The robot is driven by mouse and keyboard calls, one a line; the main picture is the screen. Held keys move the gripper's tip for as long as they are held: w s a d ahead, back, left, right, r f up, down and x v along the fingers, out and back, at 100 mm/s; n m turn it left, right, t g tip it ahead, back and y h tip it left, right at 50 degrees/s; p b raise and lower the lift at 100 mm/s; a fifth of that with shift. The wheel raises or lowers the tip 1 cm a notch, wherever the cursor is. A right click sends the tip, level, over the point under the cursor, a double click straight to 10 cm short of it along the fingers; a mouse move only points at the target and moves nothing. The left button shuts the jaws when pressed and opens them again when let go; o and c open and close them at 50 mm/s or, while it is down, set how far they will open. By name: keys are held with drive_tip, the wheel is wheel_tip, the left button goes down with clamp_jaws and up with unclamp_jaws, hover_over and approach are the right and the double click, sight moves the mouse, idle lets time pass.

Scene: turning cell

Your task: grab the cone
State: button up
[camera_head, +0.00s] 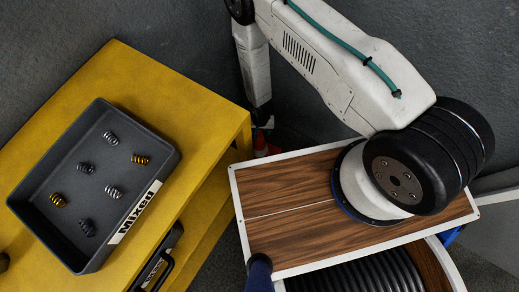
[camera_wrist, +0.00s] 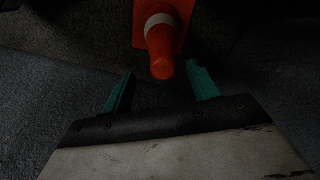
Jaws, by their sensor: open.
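The orange traffic cone (camera_wrist: 160,50) with a white band shows at the top middle of the wrist view. Its tip points down the picture toward my gripper, and its square orange base is partly cut off by the top edge. My gripper (camera_wrist: 160,82) has two green fingers spread apart, open and empty. The cone's tip lies at about the opening between the fingertips, with no contact visible. In the head view only a small part of the cone (camera_head: 261,146) shows, between the yellow bench and my body; the rest is hidden.
In the head view a yellow bench (camera_head: 75,75) stands at left, close to the cone. On it is a dark tray (camera_head: 45,222) labelled "Mixed" holding several springs. A dark case with a handle (camera_head: 160,262) sits below. The wrist view shows dim grey floor (camera_wrist: 50,110).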

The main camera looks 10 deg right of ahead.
sight(259, 133)
drive_tip(key=shift+w+a+f, duration=0.1)
drive_tip(key=shift+f, duration=0.85)
drive_tip(key=shift+w+a+f, duration=0.1)
drive_tip(key=shift+f, duration=0.85)
clamp_jaws()
